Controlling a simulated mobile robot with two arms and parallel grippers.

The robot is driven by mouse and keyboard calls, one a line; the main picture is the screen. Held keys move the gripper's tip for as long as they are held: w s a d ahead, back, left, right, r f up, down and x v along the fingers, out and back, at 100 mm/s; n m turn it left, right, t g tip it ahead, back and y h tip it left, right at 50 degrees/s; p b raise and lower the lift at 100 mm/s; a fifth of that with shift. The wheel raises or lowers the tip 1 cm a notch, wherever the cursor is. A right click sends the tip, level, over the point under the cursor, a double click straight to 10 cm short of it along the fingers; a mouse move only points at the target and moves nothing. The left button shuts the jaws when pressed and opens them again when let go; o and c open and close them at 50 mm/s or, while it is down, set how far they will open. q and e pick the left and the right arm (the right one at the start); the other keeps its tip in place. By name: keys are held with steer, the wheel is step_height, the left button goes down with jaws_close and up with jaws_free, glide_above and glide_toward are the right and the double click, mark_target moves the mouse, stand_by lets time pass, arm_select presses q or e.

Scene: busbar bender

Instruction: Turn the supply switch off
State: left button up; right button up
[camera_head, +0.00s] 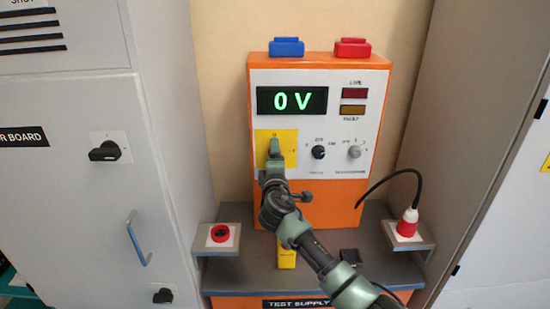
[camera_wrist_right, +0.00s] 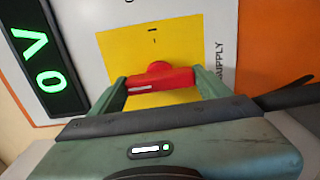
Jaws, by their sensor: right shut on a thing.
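The supply switch has a red handle (camera_wrist_right: 158,78) on a yellow plate (camera_wrist_right: 212,100). The plate also shows in the head view (camera_head: 290,157), under the display (camera_head: 292,101), which reads a green 0 V. My right gripper (camera_head: 274,150) is at the switch; in the wrist view its two fingers (camera_wrist_right: 155,92) close on the ends of the handle. The handle lies along the upright direction of the panel, its white mark toward the display side, in line with the 0 at the plate's top. In the head view my gripper hides the handle. My left gripper is not in view.
The orange supply unit (camera_head: 375,90) has two small knobs (camera_head: 318,152) right of the switch and blue and red blocks on top. Grey cabinets flank both sides.

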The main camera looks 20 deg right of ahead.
steer(key=shift+f, duration=0.1)
steer(key=o, duration=1.4)
steer(key=shift+a, duration=0.1)
steer(key=shift+c, duration=0.2)
steer(key=shift+s, duration=0.15)
steer(key=b+v, duration=0.1)
steer(key=v, duration=0.6)
steer(key=shift+s+b, duration=0.3)
steer(key=shift+a, duration=0.1)
